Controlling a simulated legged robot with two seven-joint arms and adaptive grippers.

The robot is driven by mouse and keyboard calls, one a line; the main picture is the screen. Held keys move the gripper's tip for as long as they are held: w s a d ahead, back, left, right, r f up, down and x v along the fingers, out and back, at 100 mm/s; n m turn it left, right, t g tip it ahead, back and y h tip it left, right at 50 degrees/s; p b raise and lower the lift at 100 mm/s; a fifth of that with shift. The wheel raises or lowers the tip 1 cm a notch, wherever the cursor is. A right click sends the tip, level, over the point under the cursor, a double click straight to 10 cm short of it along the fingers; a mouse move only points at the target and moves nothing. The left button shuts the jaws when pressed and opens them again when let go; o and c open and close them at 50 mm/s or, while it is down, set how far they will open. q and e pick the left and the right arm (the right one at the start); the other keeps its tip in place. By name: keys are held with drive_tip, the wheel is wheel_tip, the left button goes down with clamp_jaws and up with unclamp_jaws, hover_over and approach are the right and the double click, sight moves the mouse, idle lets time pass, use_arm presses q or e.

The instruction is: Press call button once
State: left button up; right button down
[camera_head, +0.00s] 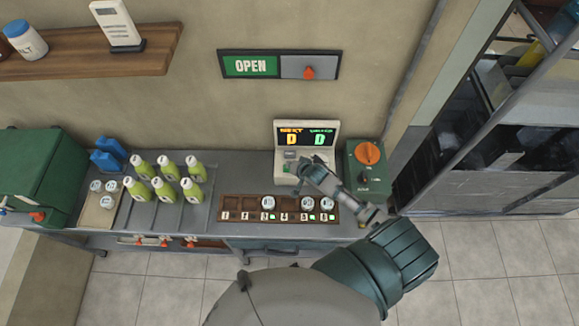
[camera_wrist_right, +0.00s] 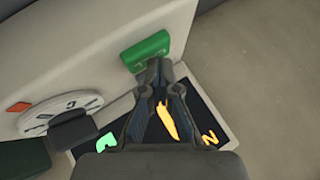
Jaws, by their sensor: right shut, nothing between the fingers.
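The call unit (camera_head: 285,178) is a pale console on the counter with a lit display (camera_head: 306,135) showing orange and green characters. In the right wrist view a green button (camera_wrist_right: 146,50), which looks like the call button, stands on its pale face. My right gripper (camera_head: 303,163) reaches over the console's front, and its shut, empty fingers (camera_wrist_right: 161,66) are right at the near edge of the green button. I cannot tell whether they touch it. The fingers and hand cover part of the display in the wrist view. My left gripper is out of view.
A green box with an orange knob (camera_head: 367,152) stands right of the console. A wooden tray (camera_head: 232,214) with jars lies in front. Several yellow-green bottles (camera_head: 166,188) stand left. An OPEN sign (camera_head: 251,66) hangs on the wall above.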

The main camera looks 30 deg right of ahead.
drive_tip(key=shift+a+r+p, duration=0.1)
drive_tip(key=shift+r+p, duration=0.6)
drive_tip(key=shift+r, duration=0.2)
drive_tip(key=shift+r, duration=2.5)
drive_tip(key=shift+s+f, duration=0.1)
